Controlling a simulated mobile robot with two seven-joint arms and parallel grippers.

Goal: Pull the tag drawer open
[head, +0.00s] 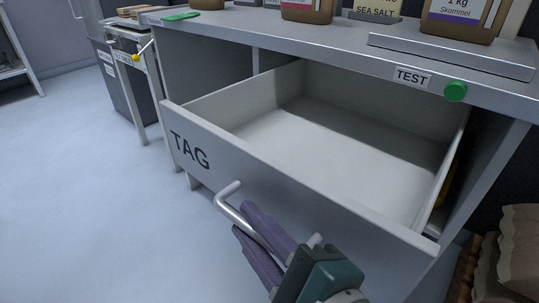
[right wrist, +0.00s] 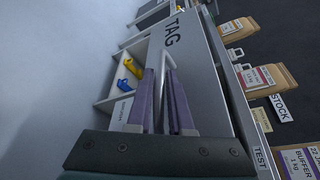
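The tag drawer (head: 186,122) is pulled far out of the grey cabinet, and its inside looks empty. Its front carries the word TAG and a silver bar handle (head: 228,194). My right gripper (head: 240,218) has its two purple fingers on either side of the handle bar, shut on it. The right wrist view also shows the bar (right wrist: 168,85) between the fingers (right wrist: 162,75) and the drawer front (right wrist: 200,75) close behind. My left gripper is not in view.
Brown sacks (head: 518,250) stand at the right. A grey bin (head: 112,78) stands at the left. The floor at left is clear.

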